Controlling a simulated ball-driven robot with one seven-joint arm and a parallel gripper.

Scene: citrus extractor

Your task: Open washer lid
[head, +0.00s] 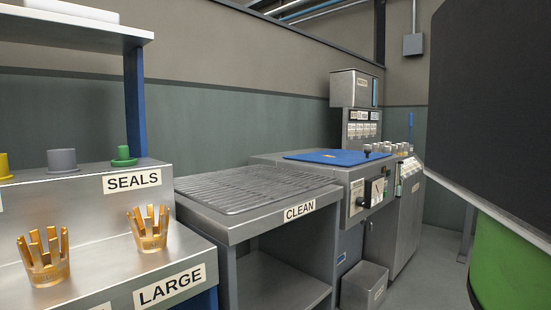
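A steel machine (274,160) stands beyond the rack, with a flat blue panel (335,157) on its top. The panel lies level and looks shut; I take this machine for the washer, but no label naming it is readable. A small dark knob (367,149) stands at the panel's front right edge. The front carries a control plate with a dark knob (364,201). A tall steel box (356,88) rises at the machine's back. My gripper is not in view.
A slatted steel rack labelled CLEAN (299,211) stands left of the machine. A stepped bench labelled LARGE and SEALS (131,182) holds amber crown-shaped cups (45,258). A grey bin (364,287) sits on the floor before the machine. A close dark shape blocks the right side.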

